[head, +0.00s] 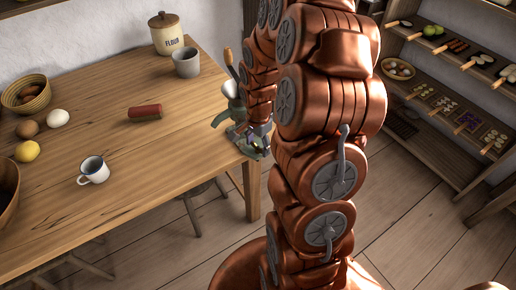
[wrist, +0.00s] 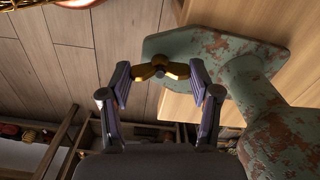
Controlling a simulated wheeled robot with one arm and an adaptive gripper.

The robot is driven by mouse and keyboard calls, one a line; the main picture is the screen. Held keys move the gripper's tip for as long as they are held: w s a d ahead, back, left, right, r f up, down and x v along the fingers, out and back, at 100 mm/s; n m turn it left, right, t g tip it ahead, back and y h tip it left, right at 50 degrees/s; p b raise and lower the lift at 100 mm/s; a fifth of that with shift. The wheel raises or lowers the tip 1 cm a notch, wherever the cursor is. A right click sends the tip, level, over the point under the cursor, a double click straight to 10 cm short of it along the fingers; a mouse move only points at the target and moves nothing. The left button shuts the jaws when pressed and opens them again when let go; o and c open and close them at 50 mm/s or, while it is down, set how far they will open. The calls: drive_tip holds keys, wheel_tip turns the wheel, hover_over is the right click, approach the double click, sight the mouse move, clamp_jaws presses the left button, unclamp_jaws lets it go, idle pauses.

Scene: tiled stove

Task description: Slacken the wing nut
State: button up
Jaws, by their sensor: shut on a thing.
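The brass wing nut (wrist: 177,70) shows in the wrist view near the top middle, with its wings spread to left and right. It sits in front of a green, rust-flecked metal device (wrist: 260,105) at the table's corner. My gripper (wrist: 160,75) is shut on the wing nut, with one finger at each wing. In the head view, the same green device (head: 236,130) stands at the table's right corner, and my gripper (head: 258,142) is at it, largely covered by my arm. The wing nut cannot be made out there.
The wooden table (head: 120,105) carries a flour jar (head: 167,34), a grey mug (head: 187,63), a red-brown cylinder (head: 145,112), a white cup (head: 93,170), a lemon (head: 27,151) and eggs. Shelves with food (head: 450,95) stand at the right.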

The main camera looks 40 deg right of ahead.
drive_tip(key=n+b, duration=0.4)
drive_tip(key=n, duration=0.2)
drive_tip(key=shift+f, duration=0.15)
drive_tip(key=n+b, duration=0.2)
drive_tip(key=n, duration=0.4)
drive_tip(key=shift+n, duration=0.4)
drive_tip(key=n+b, duration=0.1)
drive_tip(key=n, duration=0.5)
drive_tip(key=shift+r, duration=0.2)
drive_tip(key=n, duration=0.6)
drive_tip(key=shift+n, duration=0.4)
drive_tip(key=o, duration=1.2)
drive_tip(key=shift+c, duration=0.2)
